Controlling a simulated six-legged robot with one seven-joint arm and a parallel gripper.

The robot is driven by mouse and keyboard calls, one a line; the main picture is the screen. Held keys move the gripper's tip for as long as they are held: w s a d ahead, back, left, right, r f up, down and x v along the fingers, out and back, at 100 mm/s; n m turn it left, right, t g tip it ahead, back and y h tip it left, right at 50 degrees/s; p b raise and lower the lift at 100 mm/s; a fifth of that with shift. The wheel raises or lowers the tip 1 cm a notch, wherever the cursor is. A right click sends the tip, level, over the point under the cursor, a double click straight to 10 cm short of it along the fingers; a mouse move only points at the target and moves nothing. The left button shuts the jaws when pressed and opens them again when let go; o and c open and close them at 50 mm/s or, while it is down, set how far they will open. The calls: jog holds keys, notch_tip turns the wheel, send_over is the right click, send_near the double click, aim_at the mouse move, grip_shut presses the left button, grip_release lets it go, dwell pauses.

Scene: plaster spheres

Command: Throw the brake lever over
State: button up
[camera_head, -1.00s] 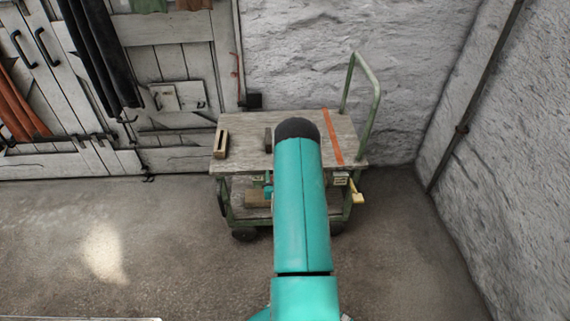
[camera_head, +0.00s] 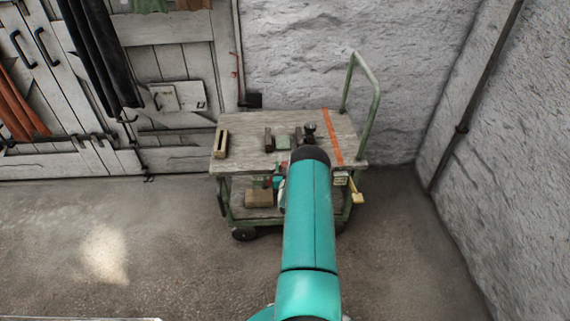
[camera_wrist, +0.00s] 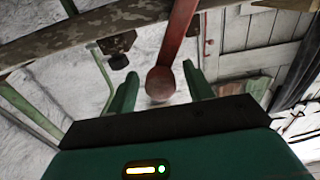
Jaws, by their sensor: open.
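In the wrist view a red lever (camera_wrist: 180,35) with a round, worn brown-red knob (camera_wrist: 161,81) hangs down in the middle of the picture. My gripper (camera_wrist: 160,70) is open, with one green finger on each side of the knob. I cannot tell whether either finger touches it. In the head view a small red piece (camera_head: 277,182) shows at the cart's front, left of my arm; my arm hides most of the gripper and lever there.
The wooden-topped cart (camera_head: 240,168) has a green push handle (camera_head: 375,95) at its right. Several small blocks and a dark fitting (camera_head: 310,130) stand on its top beside an orange strip (camera_head: 332,137). A stone wall (camera_head: 520,150) is to the right. The floor at left is clear.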

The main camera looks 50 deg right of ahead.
jog(key=shift+x, duration=1.05)
jog(key=shift+c, duration=0.4)
grip_shut()
